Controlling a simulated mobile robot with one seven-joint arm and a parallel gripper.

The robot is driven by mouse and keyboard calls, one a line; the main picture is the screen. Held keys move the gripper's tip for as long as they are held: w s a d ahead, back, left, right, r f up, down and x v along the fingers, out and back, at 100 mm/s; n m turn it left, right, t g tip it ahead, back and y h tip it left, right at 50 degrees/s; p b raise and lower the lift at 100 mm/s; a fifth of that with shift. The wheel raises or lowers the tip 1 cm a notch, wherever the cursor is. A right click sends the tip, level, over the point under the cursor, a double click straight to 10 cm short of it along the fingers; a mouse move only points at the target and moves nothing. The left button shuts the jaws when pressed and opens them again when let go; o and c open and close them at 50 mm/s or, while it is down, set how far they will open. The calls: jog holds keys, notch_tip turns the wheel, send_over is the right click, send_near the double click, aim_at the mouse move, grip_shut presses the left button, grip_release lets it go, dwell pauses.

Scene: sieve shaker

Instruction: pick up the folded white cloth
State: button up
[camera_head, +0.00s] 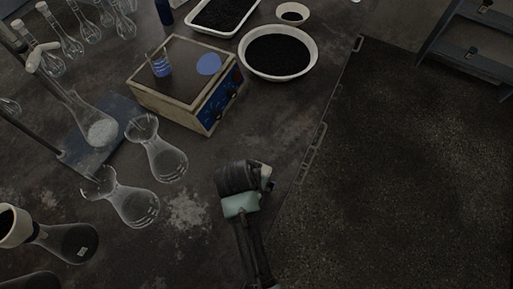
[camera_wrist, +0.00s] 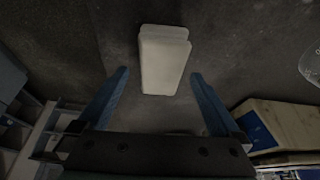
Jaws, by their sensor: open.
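The folded white cloth (camera_wrist: 163,62) lies on the dark worktop in the wrist view, upper middle, its long side running away from me. My gripper (camera_wrist: 160,75) is open, with its two blue fingers spread to the left and right of the cloth's near end in the picture. Nothing is held, and I cannot tell how far the fingertips are above the worktop. In the head view my arm reaches over the front of the worktop; the fingers and the cloth cannot be made out there.
A wooden box with a blue panel (camera_head: 186,84) stands behind my arm, also at right in the wrist view (camera_wrist: 290,125). Glass flasks (camera_head: 155,150) stand left. A bowl of black grains (camera_head: 278,52) and a tray (camera_head: 222,30) stand behind. The worktop's edge lies right.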

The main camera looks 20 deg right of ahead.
jog(key=shift+x, duration=1.2)
jog(key=shift+f, duration=0.15)
jog(key=shift+c, duration=0.3)
jog(key=c, duration=1.3)
